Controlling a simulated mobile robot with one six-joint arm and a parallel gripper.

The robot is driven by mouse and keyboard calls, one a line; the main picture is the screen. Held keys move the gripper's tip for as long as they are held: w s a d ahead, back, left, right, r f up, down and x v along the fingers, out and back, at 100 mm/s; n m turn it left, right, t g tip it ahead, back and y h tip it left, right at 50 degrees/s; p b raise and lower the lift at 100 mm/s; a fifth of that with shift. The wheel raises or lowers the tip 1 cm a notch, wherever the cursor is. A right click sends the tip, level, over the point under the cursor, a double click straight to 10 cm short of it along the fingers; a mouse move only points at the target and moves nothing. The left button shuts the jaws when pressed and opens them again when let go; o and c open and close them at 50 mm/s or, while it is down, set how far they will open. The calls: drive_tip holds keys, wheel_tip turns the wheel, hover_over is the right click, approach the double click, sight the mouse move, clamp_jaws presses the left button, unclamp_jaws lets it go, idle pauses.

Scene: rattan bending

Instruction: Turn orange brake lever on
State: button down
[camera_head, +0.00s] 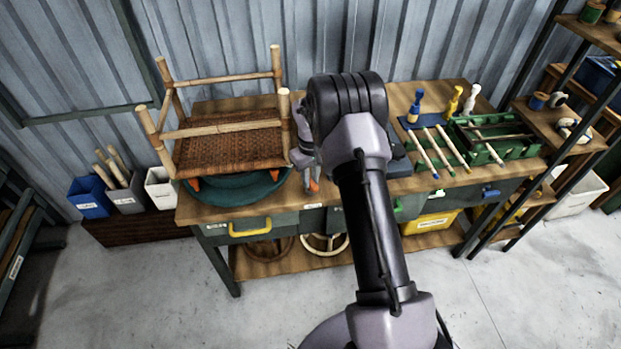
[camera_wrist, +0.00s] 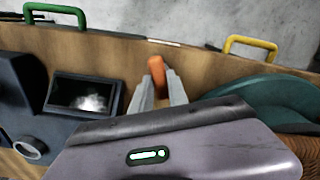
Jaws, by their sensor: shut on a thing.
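The orange brake lever (camera_wrist: 156,67) shows in the wrist view between the tips of my gripper (camera_wrist: 160,84), near the bench's front edge. My gripper's two grey fingers are shut on it. In the head view the orange lever (camera_head: 314,185) pokes out below my gripper (camera_head: 309,172), just right of the green turntable (camera_head: 235,195). The lever's base is hidden by my gripper and wrist. I cannot tell its exact angle.
A dark device with a screen (camera_wrist: 84,95) stands on the other side. Bottles (camera_head: 455,100), rods and a green rack (camera_head: 490,150) fill the bench's right.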

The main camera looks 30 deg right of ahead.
drive_tip(key=shift+m, duration=0.6)
drive_tip(key=c, duration=1.3)
unclamp_jaws()
wheel_tip(320, 180, up, 17)
drive_tip(key=p, duration=0.5)
drive_tip(key=shift+r, duration=0.2)
